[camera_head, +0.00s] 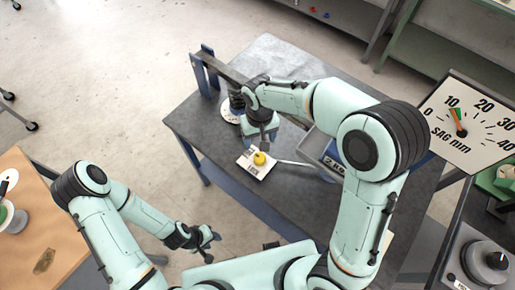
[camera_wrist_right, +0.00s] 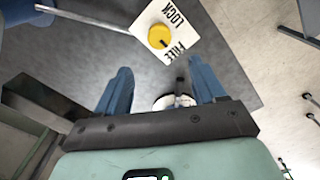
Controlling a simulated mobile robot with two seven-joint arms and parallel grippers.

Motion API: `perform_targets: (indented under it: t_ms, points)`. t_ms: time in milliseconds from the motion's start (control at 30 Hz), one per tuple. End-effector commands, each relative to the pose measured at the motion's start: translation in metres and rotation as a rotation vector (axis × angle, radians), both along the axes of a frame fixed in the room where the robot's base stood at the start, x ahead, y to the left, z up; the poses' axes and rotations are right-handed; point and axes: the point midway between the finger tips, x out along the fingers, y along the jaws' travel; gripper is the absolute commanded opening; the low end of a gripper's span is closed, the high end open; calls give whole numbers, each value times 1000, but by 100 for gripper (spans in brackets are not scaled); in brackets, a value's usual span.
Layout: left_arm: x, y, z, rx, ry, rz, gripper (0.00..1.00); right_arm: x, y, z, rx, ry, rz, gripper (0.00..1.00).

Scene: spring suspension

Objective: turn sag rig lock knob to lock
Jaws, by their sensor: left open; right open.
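The yellow lock knob (camera_head: 259,158) sits on a white plate (camera_head: 247,165) on the dark bench. In the right wrist view the knob (camera_wrist_right: 158,37) is round, with LOCK printed at one side of the plate (camera_wrist_right: 188,18) and FREE at the other. A small dark mark on the knob seems to lie toward FREE. My right gripper (camera_head: 266,141) is open just beyond the knob in the head view; its blue-grey fingers (camera_wrist_right: 160,72) are spread in the wrist view, with the knob outside them. My left gripper (camera_head: 206,240) is open and empty, away from the bench.
The rig's blue posts (camera_head: 206,73) stand at the bench's far left. A thin metal rod (camera_head: 294,163) runs right from the plate, near a grey bin (camera_head: 318,150). The SAG mm dial (camera_head: 468,125) is at right. A wooden table (camera_head: 40,235) stands at lower left.

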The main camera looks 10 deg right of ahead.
Motion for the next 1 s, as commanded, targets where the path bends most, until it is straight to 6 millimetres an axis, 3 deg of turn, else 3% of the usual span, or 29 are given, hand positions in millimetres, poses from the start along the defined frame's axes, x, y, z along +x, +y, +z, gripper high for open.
perform_targets:
  t_ms: [300, 533, 700, 1000]
  points:
    - [-5, 0, -5, 0, 6, 0, 43, -1, -1, -66, -3, 7, -2, 69]
    - [-7, 0, -7, 0, 7, 1, 43, -1, -1, -106, -1, 4, -1, 69]
    - [-7, 0, -7, 1, 8, 0, 43, 0, 0, -120, -1, 2, -1, 69]
    - [-7, 0, -7, 1, 8, 0, 43, 0, 0, -123, 0, -1, 0, 69]
